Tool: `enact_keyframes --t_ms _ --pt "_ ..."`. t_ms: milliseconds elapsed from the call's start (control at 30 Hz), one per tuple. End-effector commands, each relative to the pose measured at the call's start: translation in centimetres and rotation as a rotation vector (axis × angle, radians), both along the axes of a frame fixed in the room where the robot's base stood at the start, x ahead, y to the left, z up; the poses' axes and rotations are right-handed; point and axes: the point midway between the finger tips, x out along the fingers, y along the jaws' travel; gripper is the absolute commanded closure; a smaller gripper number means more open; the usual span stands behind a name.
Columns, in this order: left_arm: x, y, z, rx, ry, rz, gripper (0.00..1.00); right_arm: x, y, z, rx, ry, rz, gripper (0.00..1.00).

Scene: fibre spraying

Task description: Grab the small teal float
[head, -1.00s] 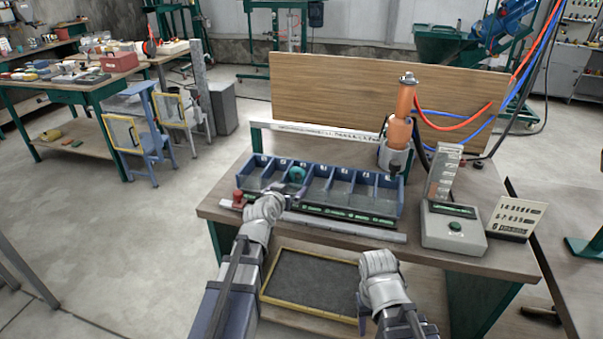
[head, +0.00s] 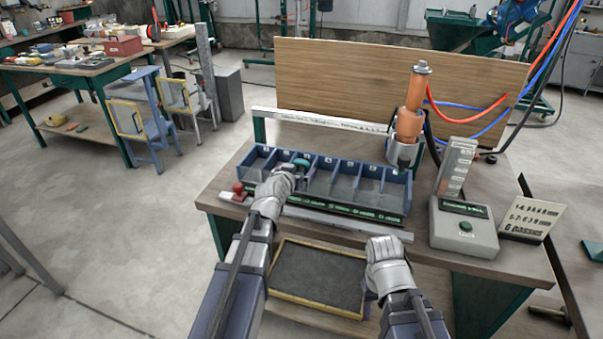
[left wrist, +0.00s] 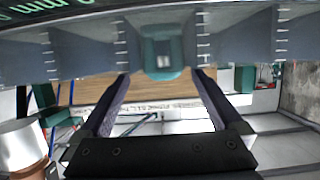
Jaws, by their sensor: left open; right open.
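The small teal float (head: 303,162) sits in the blue compartment bin (head: 390,203), left of its middle, in one of the compartments. In the left wrist view the float (left wrist: 163,56) shows just beyond and between the two fingertips. My left gripper (left wrist: 160,77) is open and empty, its fingers either side of the float's line and apart from it. In the head view my left gripper (head: 296,169) is over the bin and partly hides the float. My right gripper (head: 371,290) is in front of the bench, low and well away from the float; its fingers are hardly visible.
A red-knobbed part (head: 238,188) stands at the bin's left end. An orange sprayer (head: 411,108) in a holder stands behind the bin's right end. A grey control box (head: 464,226) is to the right. Thin dividers separate the compartments.

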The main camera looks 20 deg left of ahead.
Motion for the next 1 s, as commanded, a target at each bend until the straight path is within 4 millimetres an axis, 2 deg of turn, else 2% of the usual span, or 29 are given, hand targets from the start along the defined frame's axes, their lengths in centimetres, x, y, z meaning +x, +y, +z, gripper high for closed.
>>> enact_keyframes --t_ms 267,500,600,833,1000 --pt "1.2 0.1 -0.4 0.000 0.000 0.000 0.00 0.0 0.0 -0.4 0.000 0.000 0.000 0.50" --pt "4.6 0.4 -1.5 0.000 0.000 -0.001 0.00 0.0 0.0 -1.5 0.000 0.000 0.000 0.50" --pt "5.4 0.4 -1.7 0.000 0.000 -0.001 0.00 0.0 0.0 -1.7 0.000 0.000 0.000 0.50" --pt "5.4 0.3 -1.6 0.000 0.000 0.000 0.00 0.0 0.0 -1.6 0.000 0.000 0.000 0.50" --pt "5.3 0.3 -1.6 0.000 0.000 0.000 0.19 0.0 0.0 -1.6 0.000 0.000 0.000 0.50"
